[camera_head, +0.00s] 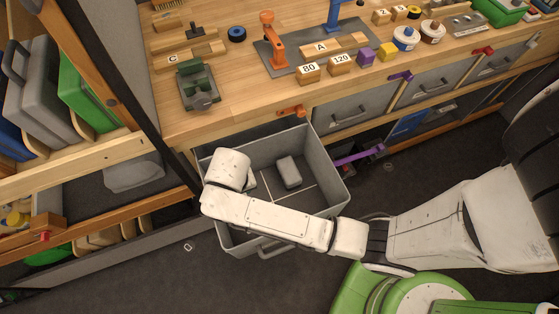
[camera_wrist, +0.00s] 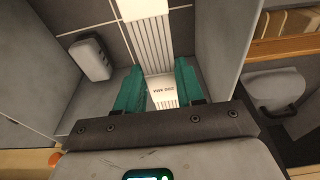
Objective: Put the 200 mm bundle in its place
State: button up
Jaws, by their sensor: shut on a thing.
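In the wrist view my gripper (camera_wrist: 160,85) has its two teal fingers on either side of a white ribbed bundle (camera_wrist: 150,40). The bundle has a white band whose small print seems to read "PWR 200". In the head view my white arm reaches over the drawer and hides the gripper and most or all of the bundle. I cannot tell whether the bundle touches the drawer floor.
A grey rounded block (camera_head: 289,172) lies in the drawer, also in the wrist view (camera_wrist: 90,58). An orange hook (camera_head: 292,111) and a purple hook (camera_head: 360,156) are near the drawer. Blocks marked 80 (camera_head: 309,72) and 120 (camera_head: 342,63) stand on the workbench (camera_head: 240,100).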

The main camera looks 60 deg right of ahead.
jog(key=shift+s+d+f, duration=0.2)
jog(key=shift+d+f, duration=0.05)
jog(key=shift+f, duration=0.4)
notch_tip(320, 180, down, 18)
jog(key=b, duration=0.2)
jog(key=shift+r+b, duration=0.1)
jog(key=shift+b, duration=0.25)
jog(key=o, duration=1)
jog(key=shift+o, duration=0.2)
notch_tip(320, 180, up, 12)
jog(key=s+a+p, duration=0.1)
jog(key=p, duration=0.1)
jog(key=shift+s, duration=0.2)
